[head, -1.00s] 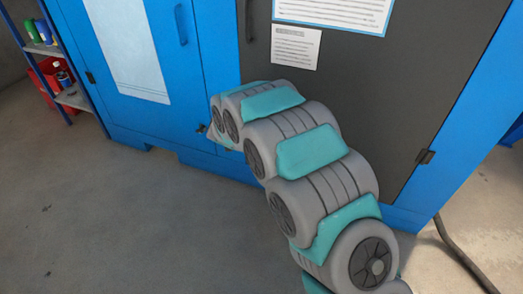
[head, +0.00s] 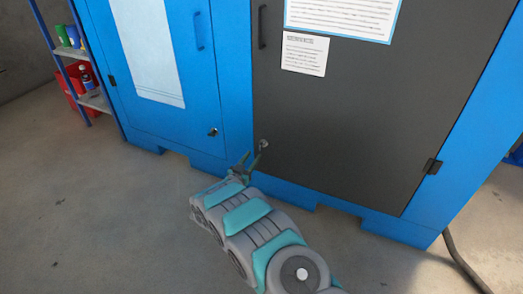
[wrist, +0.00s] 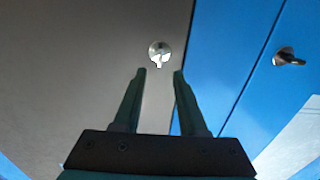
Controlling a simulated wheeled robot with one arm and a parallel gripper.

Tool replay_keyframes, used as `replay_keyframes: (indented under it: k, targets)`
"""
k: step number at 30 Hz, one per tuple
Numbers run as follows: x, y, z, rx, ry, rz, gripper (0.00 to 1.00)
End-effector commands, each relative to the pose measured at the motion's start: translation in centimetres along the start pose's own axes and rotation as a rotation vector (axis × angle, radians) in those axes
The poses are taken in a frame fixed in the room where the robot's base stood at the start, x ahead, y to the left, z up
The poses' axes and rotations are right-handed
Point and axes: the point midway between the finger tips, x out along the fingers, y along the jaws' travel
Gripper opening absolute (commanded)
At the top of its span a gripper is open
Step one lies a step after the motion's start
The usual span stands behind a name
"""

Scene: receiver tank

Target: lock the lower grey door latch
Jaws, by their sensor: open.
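The lower latch of the grey door (head: 340,110) is a small round metal piece (head: 263,144) near the door's lower left edge. In the wrist view the latch (wrist: 159,53) shows a silver disc with a small lever pointing roughly down in the picture. My gripper (head: 253,160) is open and empty, just below and in front of the latch. In the wrist view its two fingertips (wrist: 160,72) lie on either side of the latch's lower end in the picture. I cannot tell how far the fingers are from it in depth.
The blue door has a similar latch (head: 213,132), also in the wrist view (wrist: 289,57). Vertical handles sit higher on the blue door (head: 197,30) and grey door (head: 262,27). A shelf (head: 95,101) stands at left; a hose (head: 462,262) lies at right. The floor in front is clear.

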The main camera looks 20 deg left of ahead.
Motion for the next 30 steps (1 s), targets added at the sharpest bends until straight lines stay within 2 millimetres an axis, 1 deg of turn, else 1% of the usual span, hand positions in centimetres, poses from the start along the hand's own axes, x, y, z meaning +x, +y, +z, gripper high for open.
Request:
replay_keyframes:
  k: [1, 6, 12, 17, 24, 30]
  targets:
    - [0.9, 0.2, 0.0, 0.002, 0.000, 0.004, 0.41]
    - [3.6, 0.2, 0.2, 0.001, -0.003, 0.003, 0.41]
    - [5.7, 0.2, 0.1, 0.000, -0.002, 0.002, 0.41]
    - [6.4, 0.1, 0.0, 0.000, -0.002, 0.000, 0.41]
    - [6.5, 0.1, 0.0, -0.001, -0.002, 0.000, 0.41]
    - [6.4, 0.1, 0.1, -0.001, -0.003, 0.000, 0.19]
